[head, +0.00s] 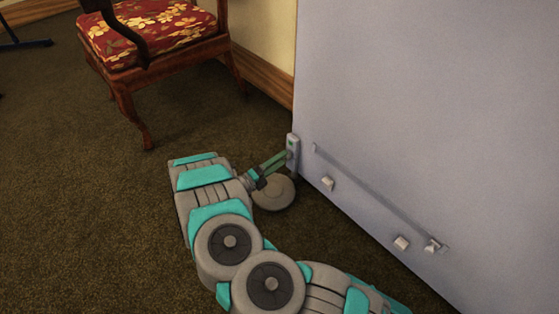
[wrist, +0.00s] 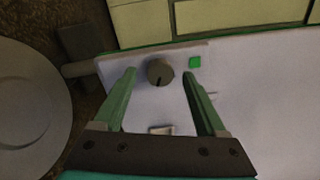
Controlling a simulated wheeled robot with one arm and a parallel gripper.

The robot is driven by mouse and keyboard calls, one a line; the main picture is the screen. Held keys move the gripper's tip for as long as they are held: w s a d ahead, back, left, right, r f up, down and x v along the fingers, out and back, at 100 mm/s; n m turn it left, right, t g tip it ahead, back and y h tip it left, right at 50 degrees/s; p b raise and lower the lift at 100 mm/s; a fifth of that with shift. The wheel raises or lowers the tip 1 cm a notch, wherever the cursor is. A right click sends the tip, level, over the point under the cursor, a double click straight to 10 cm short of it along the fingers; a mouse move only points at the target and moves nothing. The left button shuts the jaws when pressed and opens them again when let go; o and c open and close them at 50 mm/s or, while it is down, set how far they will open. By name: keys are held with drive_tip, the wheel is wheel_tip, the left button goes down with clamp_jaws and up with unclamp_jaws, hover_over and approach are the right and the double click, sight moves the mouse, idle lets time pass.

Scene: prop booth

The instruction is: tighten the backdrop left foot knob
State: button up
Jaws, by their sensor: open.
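The left foot knob (wrist: 160,72) is a small round grey knob with a dark mark on its face, in the wrist view. It sits on a pale plate, with a small green square (wrist: 195,62) to its right. My gripper (wrist: 158,75) is open, with one green finger on each side of the knob and a gap at both sides. In the head view my gripper (head: 286,157) reaches the lower left edge of the grey backdrop (head: 430,100); the knob cannot be made out there. The round foot disc (head: 273,194) is below my gripper and also shows in the wrist view (wrist: 30,105).
A wooden chair (head: 150,35) with a red floral seat stands at the upper left. Several small pale fittings (head: 402,242) and a bar (head: 375,192) are on the backdrop's lower face. Brown carpet (head: 80,210) is clear to the left.

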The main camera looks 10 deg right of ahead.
drive_tip(key=v, duration=0.7)
drive_tip(key=shift+a, duration=0.1)
